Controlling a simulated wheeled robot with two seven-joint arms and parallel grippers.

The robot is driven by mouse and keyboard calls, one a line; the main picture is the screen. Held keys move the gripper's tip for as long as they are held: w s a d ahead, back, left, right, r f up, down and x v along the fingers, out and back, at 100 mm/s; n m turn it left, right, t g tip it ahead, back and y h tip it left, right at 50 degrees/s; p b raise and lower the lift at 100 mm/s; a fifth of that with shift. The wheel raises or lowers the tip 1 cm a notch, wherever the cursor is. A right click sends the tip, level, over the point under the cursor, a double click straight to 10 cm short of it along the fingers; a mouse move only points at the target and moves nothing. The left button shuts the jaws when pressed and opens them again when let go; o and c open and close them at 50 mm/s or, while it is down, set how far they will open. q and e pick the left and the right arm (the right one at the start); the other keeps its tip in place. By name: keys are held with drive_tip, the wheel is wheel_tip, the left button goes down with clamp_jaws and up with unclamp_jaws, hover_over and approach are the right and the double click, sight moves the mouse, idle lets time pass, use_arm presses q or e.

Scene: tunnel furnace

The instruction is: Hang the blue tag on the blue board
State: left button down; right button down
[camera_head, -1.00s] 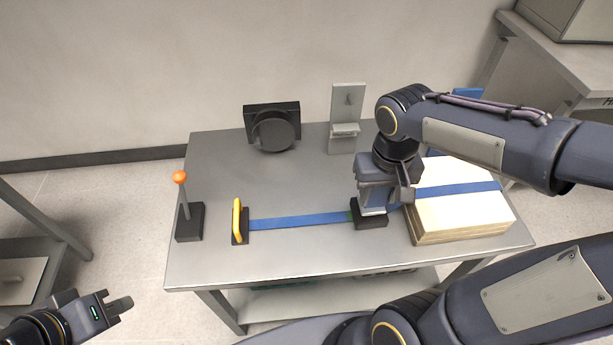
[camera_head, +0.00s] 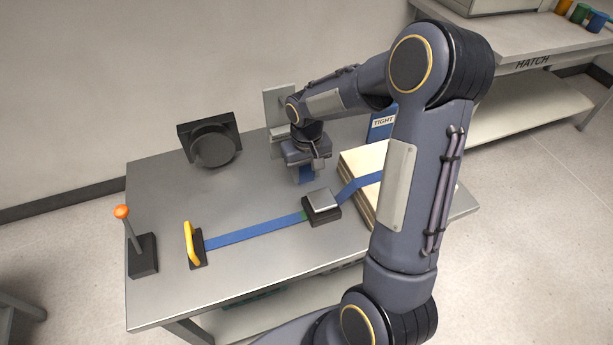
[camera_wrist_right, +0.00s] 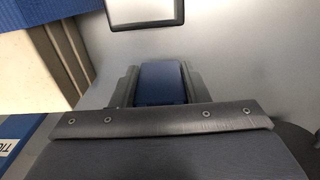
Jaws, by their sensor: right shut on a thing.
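My right gripper (camera_head: 306,168) is shut on a small blue piece, which I take to be the blue tag (camera_head: 306,175), above the table between the buckle and the grey stand. In the right wrist view the blue tag (camera_wrist_right: 161,83) sits between the fingers. The blue board (camera_head: 382,124), with a white label reading TIGHT, stands behind the wooden stack, partly hidden by my right arm. Its edge also shows at the left of the right wrist view (camera_wrist_right: 14,135). My left gripper is out of view.
A buckle with a silver plate (camera_head: 321,202) joins the blue strap (camera_head: 255,234), which runs over the pale stack (camera_head: 355,172). A yellow handle (camera_head: 189,243), an orange-knobbed lever (camera_head: 142,255), a black round device (camera_head: 212,146) and a grey stand (camera_head: 277,102) share the table.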

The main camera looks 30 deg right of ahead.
drive_tip(key=shift+f, duration=1.15)
drive_tip(key=shift+f, duration=0.25)
drive_tip(key=c, duration=0.8)
unclamp_jaws()
